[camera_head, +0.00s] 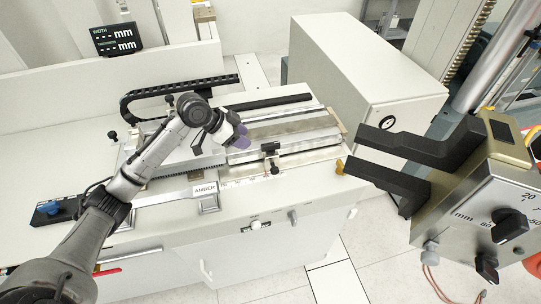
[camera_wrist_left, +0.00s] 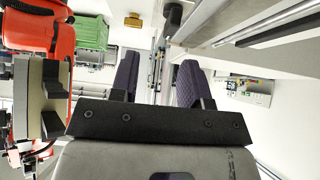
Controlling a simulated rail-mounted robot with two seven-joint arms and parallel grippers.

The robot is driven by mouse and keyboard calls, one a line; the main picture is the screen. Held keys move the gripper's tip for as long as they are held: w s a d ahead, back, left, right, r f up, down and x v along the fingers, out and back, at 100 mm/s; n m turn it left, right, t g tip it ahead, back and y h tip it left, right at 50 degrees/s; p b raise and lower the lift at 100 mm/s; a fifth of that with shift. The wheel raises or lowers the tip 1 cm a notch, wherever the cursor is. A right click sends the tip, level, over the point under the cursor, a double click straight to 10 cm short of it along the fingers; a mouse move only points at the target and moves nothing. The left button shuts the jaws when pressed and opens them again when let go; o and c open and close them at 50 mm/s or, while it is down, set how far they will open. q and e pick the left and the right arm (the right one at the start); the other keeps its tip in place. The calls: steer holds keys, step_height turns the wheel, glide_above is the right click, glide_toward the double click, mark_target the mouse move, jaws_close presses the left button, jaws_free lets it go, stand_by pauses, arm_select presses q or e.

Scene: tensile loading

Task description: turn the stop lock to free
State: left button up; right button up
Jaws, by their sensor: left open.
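My left gripper (camera_head: 240,138) is above the bench, over the metal measuring bed. It also shows in the left wrist view (camera_wrist_left: 158,72), with its two purple-padded fingers apart and nothing between them. My right gripper is not in view.
A black cable chain (camera_head: 180,88) runs behind the bed. A grey block marked with a label (camera_head: 205,190) is on the rail's left. Black prongs (camera_head: 405,148) of a dial unit jut in from the right. A blue knob (camera_head: 47,208) is at the bench's left.

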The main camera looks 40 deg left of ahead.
mark_target(270, 144)
arm_select(q)
steer(key=shift+t, duration=0.3)
steer(key=x, duration=0.4)
steer(key=w+x, duration=0.1)
steer(key=x, duration=0.3)
steer(key=r+b+x, duration=0.1)
steer(key=x, duration=0.3)
steer(key=shift+w+a, duration=0.4)
